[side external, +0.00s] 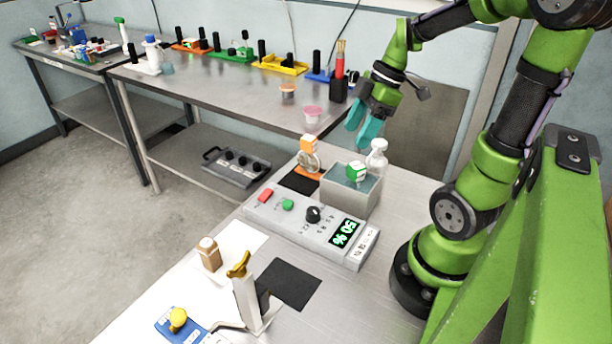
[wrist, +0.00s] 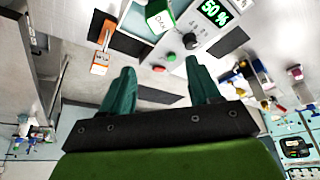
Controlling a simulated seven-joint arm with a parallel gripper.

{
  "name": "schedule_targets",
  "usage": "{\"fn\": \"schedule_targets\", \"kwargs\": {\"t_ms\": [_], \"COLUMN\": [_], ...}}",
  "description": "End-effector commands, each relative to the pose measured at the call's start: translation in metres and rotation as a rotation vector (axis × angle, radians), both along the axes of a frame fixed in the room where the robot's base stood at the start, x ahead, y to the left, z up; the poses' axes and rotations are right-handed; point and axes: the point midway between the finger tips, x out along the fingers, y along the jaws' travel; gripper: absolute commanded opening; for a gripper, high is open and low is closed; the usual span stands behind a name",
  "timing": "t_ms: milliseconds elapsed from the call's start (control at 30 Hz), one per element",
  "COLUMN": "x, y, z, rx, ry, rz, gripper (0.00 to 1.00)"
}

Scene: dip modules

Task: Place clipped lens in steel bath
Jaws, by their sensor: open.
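The lens (side external: 308,161) is a round clear disc held upright under an orange clip (side external: 309,143), on a dark patch left of the bath. In the wrist view the orange clip (wrist: 100,60) is at upper left. The steel bath (side external: 346,200) is a grey open box behind the control unit. A green-and-white block (side external: 356,172) shows at its top; whether it sits inside or on the rim I cannot tell. My gripper (side external: 363,130), with teal fingers, is open and empty, raised above and behind the lens and bath. Its fingers also show in the wrist view (wrist: 160,72).
A control unit (side external: 312,226) with a "50 %" display lies in front of the bath. A stand with a gold top (side external: 240,265) and a brown bottle (side external: 209,254) are nearer. A long steel bench (side external: 220,85) runs behind.

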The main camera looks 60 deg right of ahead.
Motion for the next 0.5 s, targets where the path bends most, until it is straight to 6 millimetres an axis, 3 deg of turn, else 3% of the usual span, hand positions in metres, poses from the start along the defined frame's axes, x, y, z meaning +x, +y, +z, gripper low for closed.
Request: {"fn": "schedule_targets", "kwargs": {"t_ms": [200, 500], "x": [-0.013, -0.021], "y": [-0.013, -0.02], "z": [0.046, 0.075], "rx": [-0.002, 0.0], "ry": [-0.004, 0.001], "rz": [0.0, -0.006], "gripper": [0.61, 0.61]}}
